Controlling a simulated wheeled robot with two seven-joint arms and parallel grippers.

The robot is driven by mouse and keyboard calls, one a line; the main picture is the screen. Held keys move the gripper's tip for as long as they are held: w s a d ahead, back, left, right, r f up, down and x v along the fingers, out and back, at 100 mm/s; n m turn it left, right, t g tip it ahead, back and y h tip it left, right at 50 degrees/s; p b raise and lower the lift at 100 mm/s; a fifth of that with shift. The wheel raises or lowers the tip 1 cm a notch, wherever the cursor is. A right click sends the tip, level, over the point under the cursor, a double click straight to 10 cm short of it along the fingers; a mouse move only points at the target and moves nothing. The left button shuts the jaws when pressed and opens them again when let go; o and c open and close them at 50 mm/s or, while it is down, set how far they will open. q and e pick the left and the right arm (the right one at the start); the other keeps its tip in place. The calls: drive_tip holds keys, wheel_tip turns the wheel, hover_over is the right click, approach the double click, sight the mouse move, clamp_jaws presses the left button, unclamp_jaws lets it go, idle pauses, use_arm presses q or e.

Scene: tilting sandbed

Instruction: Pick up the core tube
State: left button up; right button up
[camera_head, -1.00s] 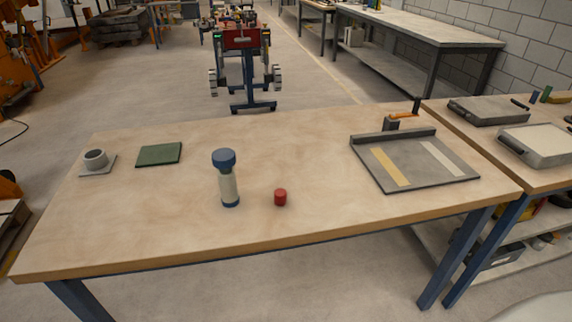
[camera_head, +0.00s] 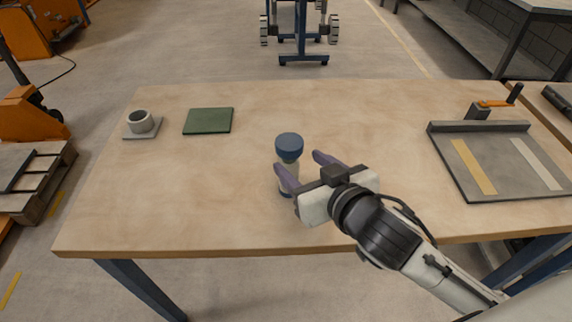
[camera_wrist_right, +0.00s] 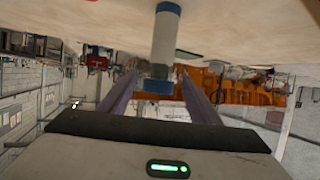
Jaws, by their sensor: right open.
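The core tube (camera_head: 289,147) stands upright on the table, with a blue cap, a pale body and a blue base. In the wrist view, which is upside down, the tube (camera_wrist_right: 164,45) runs down the upper middle. My right gripper (camera_head: 304,168) is open at the tube's right side, its fingers pointing toward it. In the wrist view the tube lines up with the gap between the fingertips (camera_wrist_right: 159,80). I cannot tell whether the fingers touch it. My left gripper is not in view.
A grey holder with a round cup (camera_head: 140,122) and a green mat (camera_head: 208,121) lie at the left. A grey tray (camera_head: 478,188) with two strips lies at the right. The table (camera_head: 170,205) is clear at front left.

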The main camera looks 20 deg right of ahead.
sight(294, 160)
drive_tip(key=x, duration=0.6)
drive_tip(key=shift+w+f, duration=0.3)
drive_tip(key=shift+f, duration=0.05)
clamp_jaws()
